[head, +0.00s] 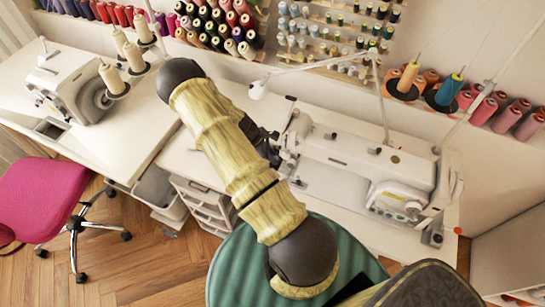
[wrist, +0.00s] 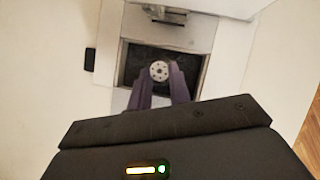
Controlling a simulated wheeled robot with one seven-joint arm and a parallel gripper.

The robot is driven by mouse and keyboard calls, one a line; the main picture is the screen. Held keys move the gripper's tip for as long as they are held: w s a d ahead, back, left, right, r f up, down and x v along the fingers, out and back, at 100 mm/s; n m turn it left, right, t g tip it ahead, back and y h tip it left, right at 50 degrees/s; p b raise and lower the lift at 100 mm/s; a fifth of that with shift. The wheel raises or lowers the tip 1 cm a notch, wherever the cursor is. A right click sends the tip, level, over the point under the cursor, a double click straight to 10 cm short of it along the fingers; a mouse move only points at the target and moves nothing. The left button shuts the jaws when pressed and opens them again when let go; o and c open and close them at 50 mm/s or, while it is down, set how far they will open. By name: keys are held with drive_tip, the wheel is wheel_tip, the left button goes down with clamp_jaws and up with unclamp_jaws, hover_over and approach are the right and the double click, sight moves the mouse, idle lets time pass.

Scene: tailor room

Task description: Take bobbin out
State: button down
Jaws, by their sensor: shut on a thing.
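The bobbin (wrist: 159,71), a small pale metal disc with holes, shows in the wrist view over the dark rectangular opening (wrist: 132,64) in the sewing machine's bed. My gripper (wrist: 160,78) has its two purple fingers on either side of the bobbin, shut on it. I cannot tell how far the bobbin stands above the opening. In the head view the white sewing machine (head: 365,160) stands on the right table; my arm hides its left end, the gripper tips and the bobbin.
A second sewing machine (head: 75,88) stands on the left table. Thread spools (head: 330,35) line the wall racks behind. A green chair (head: 235,270) and a pink chair (head: 45,200) stand in front of the tables.

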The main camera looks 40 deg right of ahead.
wheel_tip(320, 180, up, 28)
drive_tip(key=b, duration=0.2)
drive_tip(key=shift+f, duration=0.15)
idle(0.6)
